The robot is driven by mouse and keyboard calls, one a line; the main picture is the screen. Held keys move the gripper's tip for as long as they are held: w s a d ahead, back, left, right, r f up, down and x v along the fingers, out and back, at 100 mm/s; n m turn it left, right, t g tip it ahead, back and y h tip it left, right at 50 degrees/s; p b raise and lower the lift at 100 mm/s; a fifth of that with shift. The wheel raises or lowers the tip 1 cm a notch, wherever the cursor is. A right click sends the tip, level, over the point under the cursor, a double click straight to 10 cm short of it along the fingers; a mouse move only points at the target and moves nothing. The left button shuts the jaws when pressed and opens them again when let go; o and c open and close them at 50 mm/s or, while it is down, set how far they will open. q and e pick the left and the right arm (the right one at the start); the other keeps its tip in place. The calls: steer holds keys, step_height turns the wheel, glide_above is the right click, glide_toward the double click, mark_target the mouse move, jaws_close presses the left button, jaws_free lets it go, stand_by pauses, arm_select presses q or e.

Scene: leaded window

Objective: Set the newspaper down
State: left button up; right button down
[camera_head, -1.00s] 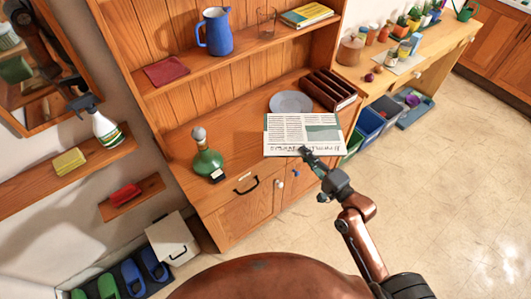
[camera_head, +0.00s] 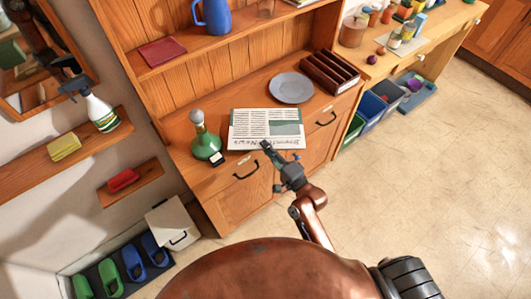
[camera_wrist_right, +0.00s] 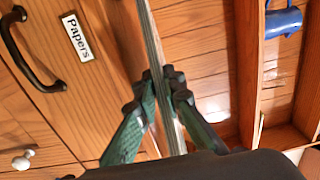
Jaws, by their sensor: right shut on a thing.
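The newspaper (camera_head: 262,124) is a white printed sheet with a green-grey panel, lying roughly flat over the front of the wooden hutch counter (camera_head: 240,90). My right gripper (camera_head: 267,147) is shut on its near edge. In the right wrist view the newspaper (camera_wrist_right: 156,55) shows edge-on as a thin folded stack between the two green-and-black fingers (camera_wrist_right: 167,78). I cannot tell whether its underside touches the counter. My left gripper is not in view.
A grey plate (camera_head: 291,88) sits just behind the newspaper, and a dark slotted rack (camera_head: 330,72) stands at the right. A drawer below has a "Papers" label (camera_wrist_right: 76,36).

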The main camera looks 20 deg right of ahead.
steer(key=shift+a+f+b, duration=0.15)
steer(key=shift+f+b, duration=0.4)
steer(key=shift+f, duration=1.1)
steer(key=shift+f, duration=0.15)
steer(key=c, duration=2)
jaws_free()
steer(key=shift+c, duration=0.2)
steer(key=v, duration=1.2)
